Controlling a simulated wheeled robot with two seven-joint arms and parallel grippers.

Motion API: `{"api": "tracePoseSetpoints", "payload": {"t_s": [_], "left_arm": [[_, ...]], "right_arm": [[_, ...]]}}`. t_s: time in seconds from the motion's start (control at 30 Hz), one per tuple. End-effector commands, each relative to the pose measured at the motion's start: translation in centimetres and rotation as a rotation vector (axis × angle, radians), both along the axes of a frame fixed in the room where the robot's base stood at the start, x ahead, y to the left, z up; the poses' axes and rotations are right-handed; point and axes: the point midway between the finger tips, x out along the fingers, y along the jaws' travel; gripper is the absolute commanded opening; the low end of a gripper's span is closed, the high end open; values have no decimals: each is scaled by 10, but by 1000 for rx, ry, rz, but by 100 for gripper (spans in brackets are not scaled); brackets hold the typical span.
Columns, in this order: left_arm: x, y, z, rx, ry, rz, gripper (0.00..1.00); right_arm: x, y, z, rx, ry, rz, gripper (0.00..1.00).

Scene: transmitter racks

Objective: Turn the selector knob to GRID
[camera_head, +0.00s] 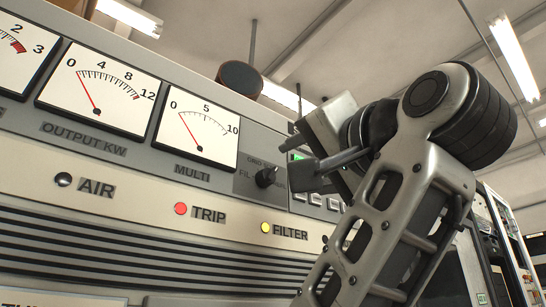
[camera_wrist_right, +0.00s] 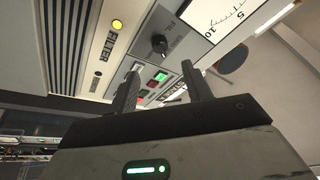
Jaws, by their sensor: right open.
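The selector knob (camera_head: 265,177) is a small black knob on a grey plate right of the MULTI meter. FIL. is printed at its left and a faint GRID label above it; its setting is too small to tell. The knob also shows in the right wrist view (camera_wrist_right: 160,44), beyond the fingertips and roughly centred between them. My right gripper (camera_head: 296,152) is open and empty, just right of the knob and apart from it. Its two dark fingers also show in the wrist view (camera_wrist_right: 161,68). My left gripper is not in view.
The MULTI meter (camera_head: 196,125) and OUTPUT KW meter (camera_head: 98,90) are left of the knob. A yellow FILTER lamp (camera_head: 265,227) and red TRIP lamp (camera_head: 180,209) sit below. A lit green button (camera_wrist_right: 161,77) lies between my fingers in the wrist view. A dark round object (camera_head: 240,79) tops the cabinet.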

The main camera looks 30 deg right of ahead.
Motion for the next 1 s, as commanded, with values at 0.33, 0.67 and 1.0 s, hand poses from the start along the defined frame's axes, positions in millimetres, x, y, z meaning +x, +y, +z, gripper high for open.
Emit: {"api": "tracePoseSetpoints", "payload": {"t_s": [0.33, 0.67, 1.0], "left_arm": [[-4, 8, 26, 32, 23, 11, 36], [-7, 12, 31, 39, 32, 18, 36], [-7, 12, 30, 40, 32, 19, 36]], "right_arm": [[59, -8, 20, 0, 7, -2, 49], [97, -12, 29, 1, 3, -1, 49], [100, -13, 28, 0, 1, -1, 49]]}}
